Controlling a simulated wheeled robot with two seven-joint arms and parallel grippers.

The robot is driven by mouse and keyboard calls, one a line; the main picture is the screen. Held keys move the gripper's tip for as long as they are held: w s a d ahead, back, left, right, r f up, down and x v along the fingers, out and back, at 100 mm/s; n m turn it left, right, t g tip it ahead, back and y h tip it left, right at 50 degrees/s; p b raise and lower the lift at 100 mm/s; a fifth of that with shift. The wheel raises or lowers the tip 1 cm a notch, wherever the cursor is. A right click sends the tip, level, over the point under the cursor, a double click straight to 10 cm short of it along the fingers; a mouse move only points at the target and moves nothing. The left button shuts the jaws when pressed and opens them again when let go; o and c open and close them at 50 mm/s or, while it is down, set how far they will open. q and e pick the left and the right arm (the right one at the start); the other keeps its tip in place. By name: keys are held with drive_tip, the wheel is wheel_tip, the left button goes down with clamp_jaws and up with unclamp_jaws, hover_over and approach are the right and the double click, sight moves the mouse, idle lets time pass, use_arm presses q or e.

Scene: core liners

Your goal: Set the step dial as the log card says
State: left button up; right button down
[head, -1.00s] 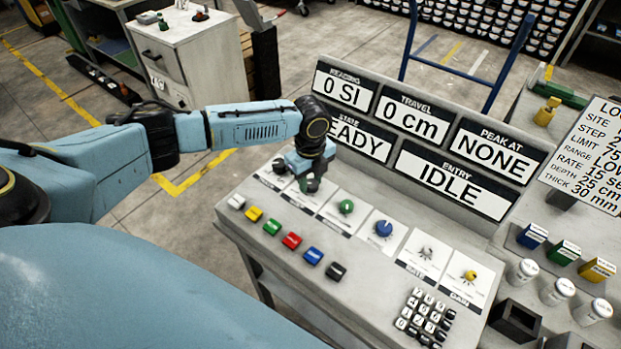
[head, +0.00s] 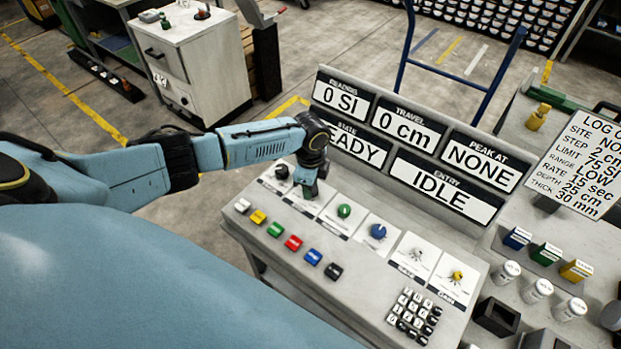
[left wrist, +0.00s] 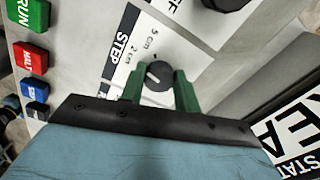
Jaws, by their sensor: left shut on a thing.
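The step dial (left wrist: 158,76) is a round black knob on a white plate in the left wrist view, with "STEP", "2 cm" and "5 cm" printed beside it. Its short white mark lies on the side of the "2 cm" print, but I cannot tell the exact setting. My left gripper (left wrist: 159,88) is shut on the dial, one green finger on each side. In the head view my left gripper (head: 308,188) hides most of the dial. The log card (head: 580,165) stands at the right; its step line seems to read 2 cm. My right gripper is not in view.
A green knob (head: 344,211) and a blue knob (head: 378,231) sit to the right on the console. Coloured buttons (head: 293,243) line the front, with a keypad (head: 413,315) at right. The display board (head: 400,145) rises behind and reads IDLE.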

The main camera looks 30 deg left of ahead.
use_arm(q)
drive_tip(key=shift+n+p, duration=0.7)
drive_tip(key=shift+n, duration=0.4)
drive_tip(key=o, duration=1)
drive_tip(key=shift+c, duration=0.2)
wheel_tip(320, 180, up, 14)
drive_tip(key=shift+f+p, duration=0.25)
drive_tip(key=shift+p, duration=0.15)
drive_tip(key=shift+s+f, duration=0.1)
